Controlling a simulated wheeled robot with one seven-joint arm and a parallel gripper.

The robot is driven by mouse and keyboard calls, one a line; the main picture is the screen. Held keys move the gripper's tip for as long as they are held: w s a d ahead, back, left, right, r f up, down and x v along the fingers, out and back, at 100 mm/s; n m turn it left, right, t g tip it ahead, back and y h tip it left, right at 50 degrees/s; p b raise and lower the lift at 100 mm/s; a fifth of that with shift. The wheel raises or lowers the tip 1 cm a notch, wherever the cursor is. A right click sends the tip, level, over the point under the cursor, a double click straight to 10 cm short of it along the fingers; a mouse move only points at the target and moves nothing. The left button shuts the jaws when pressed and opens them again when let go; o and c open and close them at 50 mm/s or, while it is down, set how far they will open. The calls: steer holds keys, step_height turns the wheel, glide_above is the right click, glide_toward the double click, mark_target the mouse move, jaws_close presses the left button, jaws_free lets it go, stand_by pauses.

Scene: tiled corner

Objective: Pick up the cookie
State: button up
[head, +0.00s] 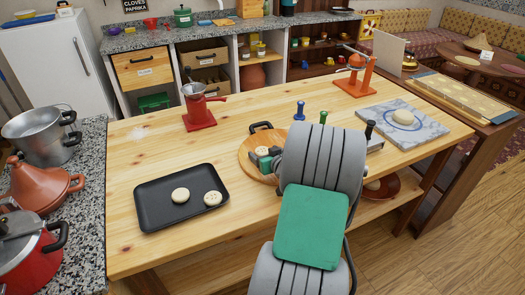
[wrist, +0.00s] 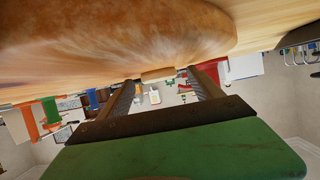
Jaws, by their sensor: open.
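A pale round cookie (head: 262,151) lies on the round wooden board (head: 248,163) in the middle of the table. My gripper (head: 267,158) is low over the board, pointing left, with its fingertips at this cookie. The arm hides part of the board. In the wrist view my gripper (wrist: 162,76) has its fingers apart, and a small tan edge, seemingly the cookie (wrist: 158,75), shows between the tips. I cannot tell whether the fingers touch it. Two more pale cookies, a left one (head: 180,195) and a dotted right one (head: 213,198), lie on the black tray (head: 150,218).
A red grinder (head: 199,112) and an orange press (head: 357,78) stand towards the back. Blue (head: 300,110) and green (head: 323,117) handled tools stand behind my arm. A marble slab (head: 425,136) bearing a pale disc is at right.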

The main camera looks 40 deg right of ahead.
steer(key=c, duration=1.3)
steer(key=shift+c, duration=0.6)
steer(key=shift+r, duration=0.1)
